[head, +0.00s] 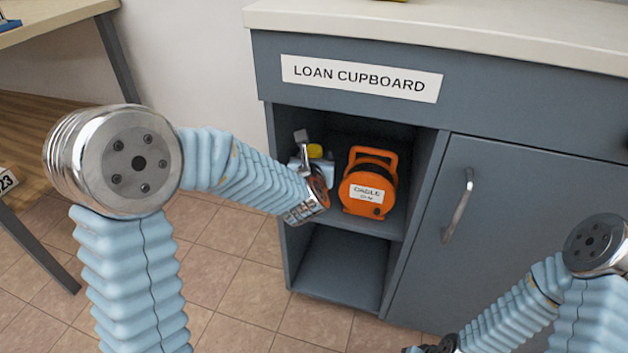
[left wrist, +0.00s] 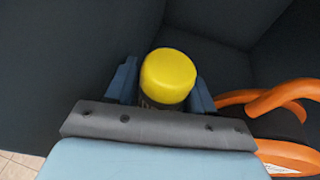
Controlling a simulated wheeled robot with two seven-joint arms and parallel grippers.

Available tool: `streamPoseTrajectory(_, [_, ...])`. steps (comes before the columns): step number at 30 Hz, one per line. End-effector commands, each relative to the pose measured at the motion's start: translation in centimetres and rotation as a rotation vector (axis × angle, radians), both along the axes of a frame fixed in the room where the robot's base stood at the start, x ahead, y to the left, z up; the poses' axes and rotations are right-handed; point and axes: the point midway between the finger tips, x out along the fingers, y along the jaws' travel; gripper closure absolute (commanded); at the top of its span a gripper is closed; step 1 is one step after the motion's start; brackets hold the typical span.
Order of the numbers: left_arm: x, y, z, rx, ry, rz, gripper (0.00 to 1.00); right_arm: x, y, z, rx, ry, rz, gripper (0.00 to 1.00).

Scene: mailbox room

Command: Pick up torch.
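The torch has a yellow round cap (left wrist: 168,75) and a dark body, most of it hidden below the cap. In the head view its yellow top (head: 315,151) shows in the upper left compartment of the loan cupboard. My left gripper (left wrist: 163,95) reaches into that compartment, with one blue finger on each side of the torch. The fingers lie close to its body; whether they press on it is not clear. My right gripper (head: 432,348) is only partly in view at the bottom edge, its fingers cut off.
An orange cable reel (head: 369,183) stands right of the torch on the same shelf; its orange frame (left wrist: 285,100) is close to my left gripper in the wrist view. The lower compartment (head: 342,268) looks empty. The cupboard door (head: 500,225) on the right is shut.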

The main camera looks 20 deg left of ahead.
Motion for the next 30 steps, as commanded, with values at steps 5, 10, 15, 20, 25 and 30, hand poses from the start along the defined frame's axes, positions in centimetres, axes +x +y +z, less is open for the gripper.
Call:
streamPoseTrajectory(5, [0.0, 0.0, 0.0, 0.0, 0.0, 0.0, 0.75, 0.0, 0.0, 0.0, 0.0, 0.0, 0.0, 0.57])
streamPoseTrajectory(10, [0.0, 0.0, 0.0, 0.0, 0.0, 0.0, 1.0, 0.0, 0.0, 0.0, 0.0, 0.0, 0.0, 0.57])
streamPoseTrajectory(15, [0.0, 0.0, 0.1, 0.0, -0.001, 0.0, 1.0, 0.0, 0.0, 0.0, 0.0, 0.0, 0.0, 0.57])
streamPoseTrajectory(20, [0.0, 0.0, 0.1, 0.0, -0.002, 0.0, 1.0, 0.0, 0.0, 0.0, 0.0, 0.0, 0.0, 0.57])
streamPoseTrajectory(25, [0.0, 0.0, 1.0, 0.0, -0.003, 0.0, 1.0, 0.0, 0.0, 0.2, 0.0, 0.0, 0.0, 0.57])
streamPoseTrajectory(30, [0.0, 0.0, 3.0, -0.002, -0.005, 0.001, 1.0, 0.0, 0.0, 0.5, -0.001, -0.001, 0.0, 0.57])
